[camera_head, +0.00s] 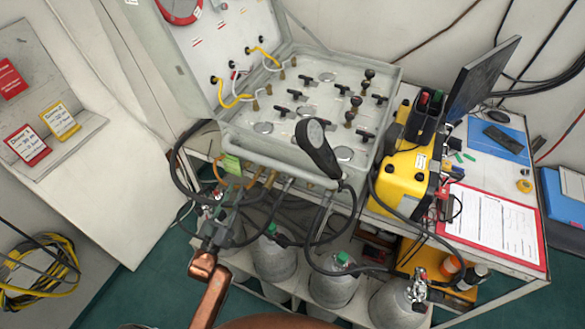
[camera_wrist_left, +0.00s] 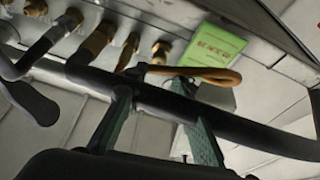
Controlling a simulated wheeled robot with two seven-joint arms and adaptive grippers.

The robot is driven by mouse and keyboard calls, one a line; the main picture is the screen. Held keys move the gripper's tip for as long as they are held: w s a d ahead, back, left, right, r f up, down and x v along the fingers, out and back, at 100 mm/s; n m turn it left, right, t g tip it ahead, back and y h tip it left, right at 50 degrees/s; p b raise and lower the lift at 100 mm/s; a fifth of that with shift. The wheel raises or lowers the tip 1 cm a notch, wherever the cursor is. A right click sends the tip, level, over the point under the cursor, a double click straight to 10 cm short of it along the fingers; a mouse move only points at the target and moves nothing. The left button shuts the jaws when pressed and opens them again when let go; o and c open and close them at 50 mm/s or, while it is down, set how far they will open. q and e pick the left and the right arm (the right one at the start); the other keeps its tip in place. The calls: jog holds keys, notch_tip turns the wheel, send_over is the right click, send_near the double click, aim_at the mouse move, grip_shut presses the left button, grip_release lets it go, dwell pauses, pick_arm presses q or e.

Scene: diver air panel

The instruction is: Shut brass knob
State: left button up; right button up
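The diver air panel (camera_head: 300,110) is an open grey case with black T-handles and small dark-topped brass knobs. One brass knob (camera_head: 349,118) stands right of the panel's middle; which one the task means I cannot tell. My left gripper (camera_head: 226,206) is below the panel's front left corner, among hoses and away from the knobs. In the left wrist view its two green fingers (camera_wrist_left: 160,128) are apart, with a black hose (camera_wrist_left: 160,98) crossing at them; whether they touch it is unclear. Brass fittings (camera_wrist_left: 100,42) show beyond. My right gripper is not in view.
A black paddle-shaped object (camera_head: 318,148) hangs over the panel's front edge. Grey cylinders (camera_head: 335,280) stand below. A yellow box (camera_head: 403,180), red clipboard (camera_head: 495,222) and monitor (camera_head: 482,78) are at right. A green tag (camera_wrist_left: 209,55) and orange hose (camera_wrist_left: 200,76) are near my left fingers.

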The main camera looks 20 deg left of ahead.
aim_at(248, 164)
pick_arm(q)
jog(key=x, duration=0.7)
jog(key=shift+w+r+b, duration=0.25)
jog(key=shift+w+b, duration=0.05)
grip_shut()
